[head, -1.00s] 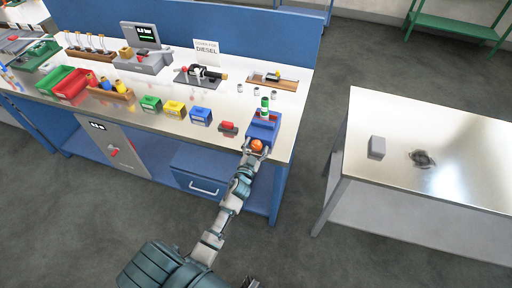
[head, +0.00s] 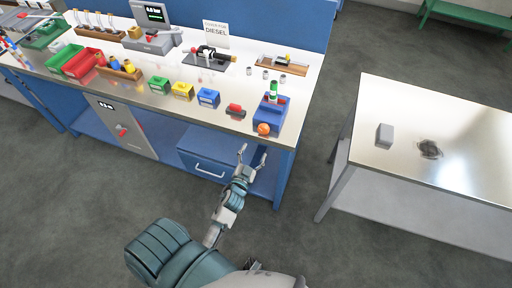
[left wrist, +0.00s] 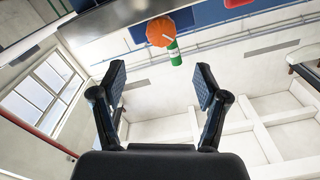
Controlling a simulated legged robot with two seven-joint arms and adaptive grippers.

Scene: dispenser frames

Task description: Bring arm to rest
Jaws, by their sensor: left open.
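My left gripper (head: 253,153) is open and empty in the head view, in front of the workbench and just below its front edge. The blue dispenser block (head: 271,113) stands at the bench's right front corner, with a green-and-white bottle (head: 273,91) on it and an orange ball-shaped part (head: 263,129) at its front. The gripper is apart from them. In the left wrist view the two fingers (left wrist: 157,86) are spread with nothing between them; the orange part (left wrist: 160,31) and the green bottle (left wrist: 174,53) show beyond the fingertips. My right gripper does not show.
A metal table (head: 455,150) with a grey block (head: 384,134) stands at the right. Floor between them is clear.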

